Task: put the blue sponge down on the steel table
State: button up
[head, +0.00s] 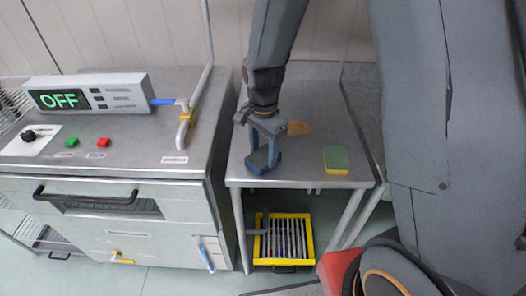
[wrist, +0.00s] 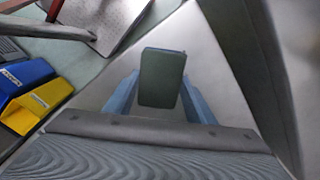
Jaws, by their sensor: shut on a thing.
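The blue sponge (head: 262,161), with a dark green top face, is between the fingers of my gripper (head: 263,147), low over the front left part of the steel table (head: 300,183). My gripper is shut on it. In the wrist view the sponge (wrist: 162,78) shows its dark green face between the blue fingers of my gripper (wrist: 158,97), with the grey tabletop around it. I cannot tell whether its underside touches the table.
A yellow sponge with a green top (head: 336,160) lies right on the table. A flat orange-brown thing (head: 298,128) lies behind my gripper. A machine with an OFF display (head: 88,94) stands left. A yellow-framed grate (head: 283,238) is under the table. The table's front middle is clear.

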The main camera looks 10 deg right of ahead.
aim_at(263, 156)
jog(key=o, duration=0.9)
jog(key=shift+f, duration=0.1)
notch_tip(263, 156, up, 12)
jog(key=b, duration=0.3)
jog(key=shift+s+d+f+n+t, duration=0.2)
jog(key=shift+s+d+f+n, duration=0.6)
jog(key=shift+s+d+n, duration=0.95)
jog(key=shift+s+d+f+n+t, duration=0.2)
jog(key=shift+s+d+f+n, duration=0.65)
jog(key=shift+s+d+n, duration=0.85)
jog(key=shift+s+d+f+n+t, duration=0.2)
jog(key=shift+s+d+f+n, duration=0.6)
jog(key=shift+s+d+n, duration=0.95)
jog(key=shift+s+a+n, duration=0.25)
jog(key=shift+a+n, duration=0.15)
